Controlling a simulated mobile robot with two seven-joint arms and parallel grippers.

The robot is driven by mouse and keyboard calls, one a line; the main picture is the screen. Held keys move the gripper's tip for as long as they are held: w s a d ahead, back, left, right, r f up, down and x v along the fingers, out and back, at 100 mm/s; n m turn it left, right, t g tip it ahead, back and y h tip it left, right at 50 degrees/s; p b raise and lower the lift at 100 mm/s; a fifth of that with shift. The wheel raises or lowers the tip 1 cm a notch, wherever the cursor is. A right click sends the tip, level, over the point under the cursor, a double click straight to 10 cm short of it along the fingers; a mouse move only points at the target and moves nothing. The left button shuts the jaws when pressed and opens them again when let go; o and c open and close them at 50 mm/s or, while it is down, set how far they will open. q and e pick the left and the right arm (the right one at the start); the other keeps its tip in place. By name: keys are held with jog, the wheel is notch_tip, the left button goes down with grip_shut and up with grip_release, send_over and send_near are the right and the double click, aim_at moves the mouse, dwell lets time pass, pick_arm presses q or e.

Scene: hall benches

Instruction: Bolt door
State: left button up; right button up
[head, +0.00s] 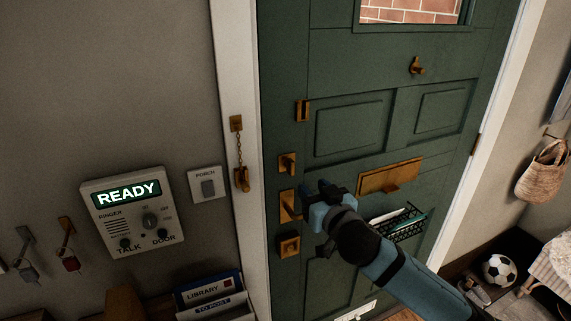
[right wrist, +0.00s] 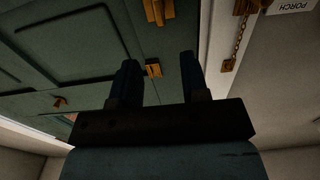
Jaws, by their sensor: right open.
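The green door (head: 350,100) stands in its white frame and looks closed. Brass fittings run down its left edge: a slotted plate (head: 303,110), a small latch-like fitting (head: 287,163), a handle plate (head: 287,207) and a square lock (head: 288,245). I cannot tell which is the bolt or how it is set. My right gripper (head: 321,190) is just right of the handle plate, partly covering it. In the right wrist view its fingers (right wrist: 157,62) are apart and empty, with a brass fitting (right wrist: 153,70) seen between them. My left gripper is not in view.
A brass chain (head: 239,155) hangs on the frame left of the door. An intercom (head: 132,212) reading READY and a PORCH switch (head: 207,186) are on the left wall. A letter flap (head: 390,177) and wire basket (head: 398,225) sit right of my gripper.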

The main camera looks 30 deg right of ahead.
aim_at(293, 167)
jog(key=w, duration=0.4)
jog(key=w+p, duration=0.1)
jog(key=w, duration=0.3)
jog(key=w+p, duration=0.1)
jog(key=w, duration=0.3)
jog(key=shift+d, duration=0.3)
grip_shut()
